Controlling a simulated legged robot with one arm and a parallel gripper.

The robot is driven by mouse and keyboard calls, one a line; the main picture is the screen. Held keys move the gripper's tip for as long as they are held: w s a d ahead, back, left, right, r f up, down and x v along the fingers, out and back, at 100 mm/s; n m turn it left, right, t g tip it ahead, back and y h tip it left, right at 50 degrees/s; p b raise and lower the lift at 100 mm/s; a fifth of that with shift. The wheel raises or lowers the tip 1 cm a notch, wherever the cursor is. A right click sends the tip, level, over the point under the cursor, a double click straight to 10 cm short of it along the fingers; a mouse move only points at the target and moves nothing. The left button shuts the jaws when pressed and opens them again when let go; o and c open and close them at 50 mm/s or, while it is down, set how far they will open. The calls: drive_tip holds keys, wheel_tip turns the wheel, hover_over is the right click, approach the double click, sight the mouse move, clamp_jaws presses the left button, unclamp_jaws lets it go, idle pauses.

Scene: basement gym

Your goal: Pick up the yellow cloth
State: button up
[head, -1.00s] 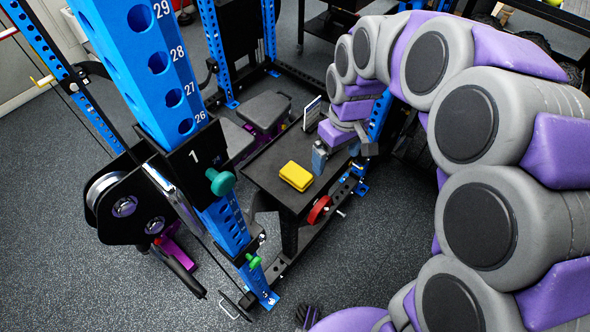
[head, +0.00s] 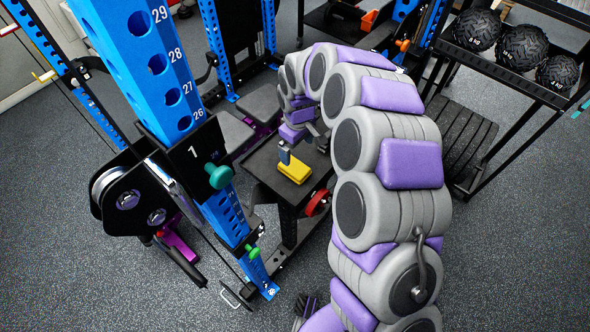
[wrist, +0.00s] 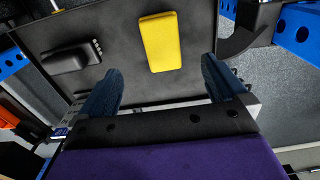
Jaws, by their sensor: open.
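The yellow cloth (head: 295,169) is a folded block lying flat on a black tray-like table (head: 262,172). In the wrist view the cloth (wrist: 161,42) lies beyond my fingertips, between their lines and nearer the right one. My gripper (wrist: 160,82) is open and empty, with two blue fingers spread apart. In the head view my gripper (head: 284,156) is just above and beside the cloth, and its far finger is hard to make out. No contact with the cloth shows.
A black object (wrist: 70,58) lies on the table left of the cloth. A blue rack post (head: 150,70) stands at the left, with a pulley unit (head: 127,199). Black balls (head: 520,45) sit on a rack at upper right. Open floor (head: 510,260) lies at lower right.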

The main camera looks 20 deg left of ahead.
hover_over(294, 166)
drive_tip(key=f, duration=0.4)
drive_tip(key=shift+d+f+b, duration=0.15)
drive_tip(key=shift+d+b, duration=0.15)
drive_tip(key=shift+a+f, duration=0.2)
drive_tip(key=shift+f, duration=0.15)
wheel_tip(294, 166, down, 5)
drive_tip(key=shift+b, duration=0.7)
drive_tip(key=shift+a, duration=0.1)
drive_tip(key=shift+c, duration=0.7)
drive_tip(key=c, duration=1)
drive_tip(key=shift+r, duration=0.1)
